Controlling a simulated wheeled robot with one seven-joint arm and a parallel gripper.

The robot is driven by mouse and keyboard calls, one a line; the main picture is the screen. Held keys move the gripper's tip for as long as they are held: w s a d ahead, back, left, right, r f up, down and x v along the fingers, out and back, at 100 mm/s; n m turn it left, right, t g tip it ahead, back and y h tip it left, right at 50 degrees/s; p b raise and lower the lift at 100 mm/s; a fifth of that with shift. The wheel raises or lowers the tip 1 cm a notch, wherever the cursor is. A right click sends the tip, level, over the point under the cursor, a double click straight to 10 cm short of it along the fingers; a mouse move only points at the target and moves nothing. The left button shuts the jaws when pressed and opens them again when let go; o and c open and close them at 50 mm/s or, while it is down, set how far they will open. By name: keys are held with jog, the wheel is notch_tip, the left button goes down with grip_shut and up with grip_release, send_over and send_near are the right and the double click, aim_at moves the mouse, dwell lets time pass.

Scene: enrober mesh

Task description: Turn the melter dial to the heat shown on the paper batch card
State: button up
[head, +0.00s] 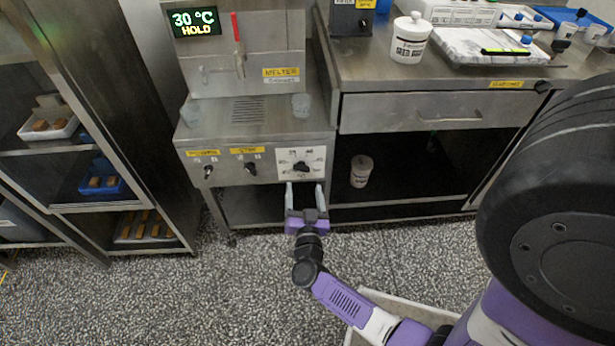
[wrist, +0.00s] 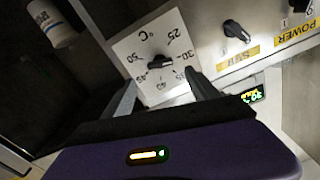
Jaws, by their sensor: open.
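The melter (head: 246,62) stands at the back centre in the head view, and its display (head: 195,21) reads 30 °C HOLD. The dark melter dial (head: 301,167) sits on a white scale plate at the right of its front panel. In the wrist view the dial (wrist: 160,63) and its scale appear turned over, with 25, 30 and 35 among the marks. My gripper (head: 304,188) is open, its fingers pointing at the panel just below and in front of the dial. The fingers (wrist: 160,80) flank the dial in the wrist view, apparently not gripping it. I cannot make out a paper batch card.
Two other knobs, power (head: 208,171) and a second one (head: 250,168), sit left of the dial. Two cups stand on the melter ledge. A steel counter (head: 378,72) with a drawer is at right, and a rack (head: 100,205) with trays is at left. The floor between is clear.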

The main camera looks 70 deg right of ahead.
aim_at(303, 171)
jog(key=b+x, duration=0.1)
jog(key=x, duration=0.6)
jog(key=shift+w+d, duration=0.1)
jog(key=shift+d, duration=0.05)
jog(key=shift+c, duration=0.2)
jog(key=c, duration=1.3)
jog(key=shift+m, duration=0.3)
jog(key=m, duration=0.3)
jog(key=shift+m, duration=0.4)
jog(key=m, duration=0.5)
jog(key=shift+f+b, duration=0.15)
jog(key=shift+b, duration=0.15)
jog(key=shift+m, duration=0.3)
